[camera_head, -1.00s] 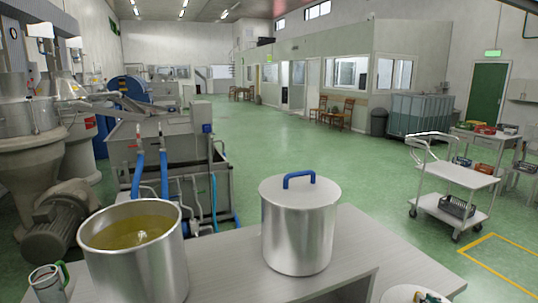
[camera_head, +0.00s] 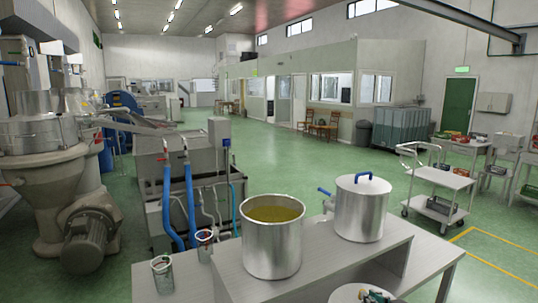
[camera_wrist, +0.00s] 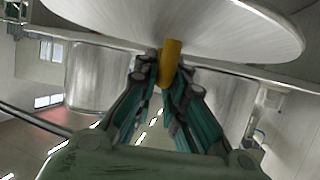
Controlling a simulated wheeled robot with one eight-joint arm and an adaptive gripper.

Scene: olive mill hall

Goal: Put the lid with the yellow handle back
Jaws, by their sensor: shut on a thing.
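The lid (camera_head: 345,294) is a pale metal disc at the bottom edge of the head view, partly cut off. My gripper (camera_head: 375,297) is over it there. In the wrist view, which looks upside down, my gripper (camera_wrist: 171,75) is shut on the lid's yellow handle (camera_wrist: 173,55), and the lid (camera_wrist: 215,25) fills the top. An open metal pot (camera_head: 272,250) with yellow-green liquid stands on the grey bench. To its right stands a pot (camera_head: 362,215) covered by a lid with a blue handle (camera_head: 366,182). Whether the held lid touches the bench is hidden.
The grey bench (camera_head: 315,262) has a lower part at the left and right. A blue-ended piece (camera_head: 325,192) shows beside the covered pot. A white trolley (camera_head: 447,182) stands on open green floor to the right.

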